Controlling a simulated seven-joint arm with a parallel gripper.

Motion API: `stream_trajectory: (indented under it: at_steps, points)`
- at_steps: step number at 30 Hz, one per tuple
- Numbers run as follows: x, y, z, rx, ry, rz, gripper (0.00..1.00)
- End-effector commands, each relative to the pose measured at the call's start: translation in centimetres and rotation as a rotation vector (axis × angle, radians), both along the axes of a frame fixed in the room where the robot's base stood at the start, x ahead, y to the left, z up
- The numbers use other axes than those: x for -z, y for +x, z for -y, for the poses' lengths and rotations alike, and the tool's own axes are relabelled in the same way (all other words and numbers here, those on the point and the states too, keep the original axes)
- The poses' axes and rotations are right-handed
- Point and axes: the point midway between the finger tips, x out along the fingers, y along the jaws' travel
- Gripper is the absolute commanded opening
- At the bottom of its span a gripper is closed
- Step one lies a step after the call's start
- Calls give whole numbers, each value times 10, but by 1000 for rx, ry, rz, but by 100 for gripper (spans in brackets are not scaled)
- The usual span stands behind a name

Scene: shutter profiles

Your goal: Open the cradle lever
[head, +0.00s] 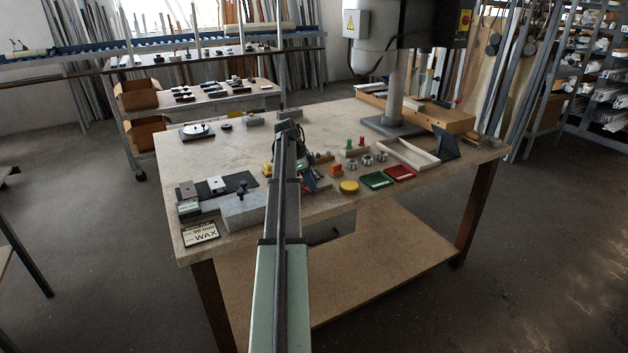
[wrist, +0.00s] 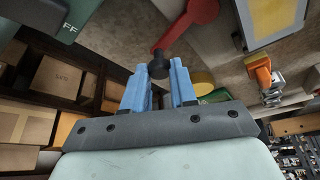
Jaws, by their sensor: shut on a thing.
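The lever (wrist: 182,24) is red with a round end, in the upper middle of the wrist view. Its arm slants down to a black knob (wrist: 158,66). My gripper (wrist: 160,74) has blue fingers, one on each side of the knob, and is shut on it. In the head view my arm reaches over the bench, and my gripper (head: 309,180) shows only as a small blue patch. The lever is mostly hidden or too small to make out there.
On the bench (head: 330,122), a yellow disc (head: 349,187), a green tray (head: 377,180) and a red tray (head: 400,172) lie right of my gripper. A grey block (head: 243,212) and a WAX card (head: 201,234) lie left. The bench's far middle is mostly clear.

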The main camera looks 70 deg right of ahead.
Motion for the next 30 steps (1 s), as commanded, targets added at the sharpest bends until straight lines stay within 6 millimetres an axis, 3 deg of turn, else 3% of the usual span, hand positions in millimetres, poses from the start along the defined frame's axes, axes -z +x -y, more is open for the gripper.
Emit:
stream_trajectory:
  at_steps: [12, 30]
  points:
    - [0, 9, -11, 231, 1, 0, 0]
    - [1, 12, -14, 284, 3, 0, 0]
